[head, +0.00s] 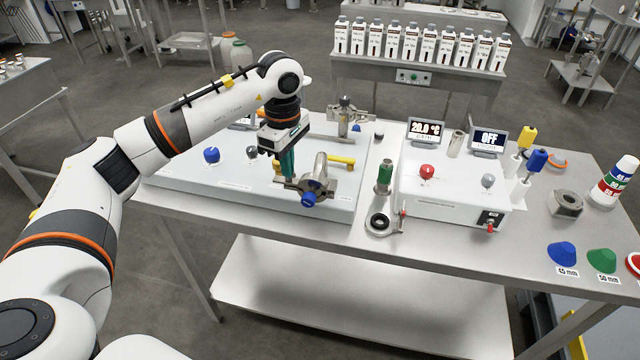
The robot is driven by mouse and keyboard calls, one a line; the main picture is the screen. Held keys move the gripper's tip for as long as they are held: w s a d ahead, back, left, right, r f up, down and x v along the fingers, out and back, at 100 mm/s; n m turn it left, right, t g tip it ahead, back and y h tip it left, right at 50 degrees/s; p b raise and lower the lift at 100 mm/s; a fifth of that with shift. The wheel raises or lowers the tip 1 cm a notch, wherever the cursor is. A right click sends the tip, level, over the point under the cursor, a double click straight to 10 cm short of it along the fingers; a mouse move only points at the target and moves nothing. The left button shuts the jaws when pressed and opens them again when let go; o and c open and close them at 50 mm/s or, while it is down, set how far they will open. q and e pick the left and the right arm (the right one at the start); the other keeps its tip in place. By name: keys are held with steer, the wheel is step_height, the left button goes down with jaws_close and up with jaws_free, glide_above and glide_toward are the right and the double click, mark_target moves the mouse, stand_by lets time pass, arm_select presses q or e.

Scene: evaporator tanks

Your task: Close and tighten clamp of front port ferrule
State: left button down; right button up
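My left gripper (284,178) points down over the white panel, its dark green fingers just left of a steel port fitting. The gap between the fingers does not show clearly, so I cannot tell whether it is open or shut. A clamp (325,191) with a blue end (308,200) sits around the base of the upright steel front port (320,166). The fingers are close to the clamp's left side; contact is unclear. Whether the clamp's jaws are closed is too small to tell. My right gripper is not in view.
A second steel fitting (345,118) stands behind, with a yellow handle (341,160) between. A blue knob (211,155) is left on the panel. To the right are a green-banded cylinder (384,180), a ring clamp (379,223) and a white control box (450,205).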

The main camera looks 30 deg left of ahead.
arm_select(q)
steer(key=shift+m, duration=0.4)
steer(key=shift+m+b, duration=0.3)
steer(key=shift+m, duration=0.4)
steer(key=shift+m, duration=1.1)
steer(key=shift+m+b, duration=0.5)
steer(key=shift+m, duration=0.6)
